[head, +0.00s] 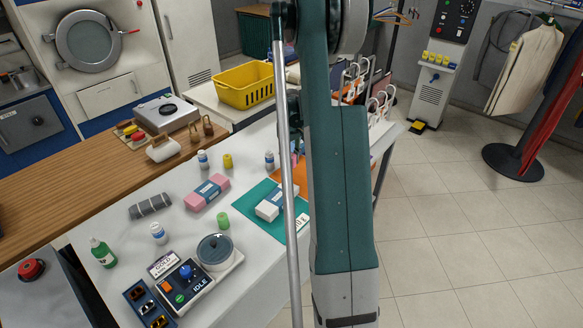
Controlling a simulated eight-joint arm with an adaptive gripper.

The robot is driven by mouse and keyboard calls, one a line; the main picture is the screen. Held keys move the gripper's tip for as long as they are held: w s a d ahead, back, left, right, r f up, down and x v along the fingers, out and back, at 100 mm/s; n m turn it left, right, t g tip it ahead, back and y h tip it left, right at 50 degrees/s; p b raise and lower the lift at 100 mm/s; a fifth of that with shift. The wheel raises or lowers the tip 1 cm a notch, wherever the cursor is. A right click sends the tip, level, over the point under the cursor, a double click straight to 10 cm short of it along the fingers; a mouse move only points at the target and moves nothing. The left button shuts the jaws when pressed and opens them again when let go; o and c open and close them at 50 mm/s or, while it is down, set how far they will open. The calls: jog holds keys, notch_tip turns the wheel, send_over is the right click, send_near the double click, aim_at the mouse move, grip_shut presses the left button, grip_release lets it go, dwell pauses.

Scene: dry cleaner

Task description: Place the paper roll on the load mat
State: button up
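A white roll (163,149), which looks like the paper roll, lies on its side on the wooden counter at the left. A teal mat (246,202) lies on the white table, with a white and blue box (270,206) on it and a partly hidden label at its front. An orange mat (283,173) lies behind it, partly covered by my arm. I cannot tell which of the two is the load mat. My arm stands upright across the middle of the view. My gripper is hidden behind it, apart from the white roll.
A pink box (207,192), a grey striped roll (150,206), small bottles and a green cylinder (223,220) stand around the teal mat. A control panel (188,284) is in front. A yellow basket (244,84) and white racks (380,105) are behind.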

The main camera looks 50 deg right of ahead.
aim_at(292, 155)
jog(key=shift+f, duration=1.8)
jog(key=shift+f+b, duration=0.15)
jog(key=shift+b, duration=0.2)
jog(key=o, duration=0.9)
notch_tip(292, 155, up, 12)
jog(key=shift+r+p, duration=0.15)
jog(key=shift+p, duration=0.6)
jog(key=shift+a, duration=0.1)
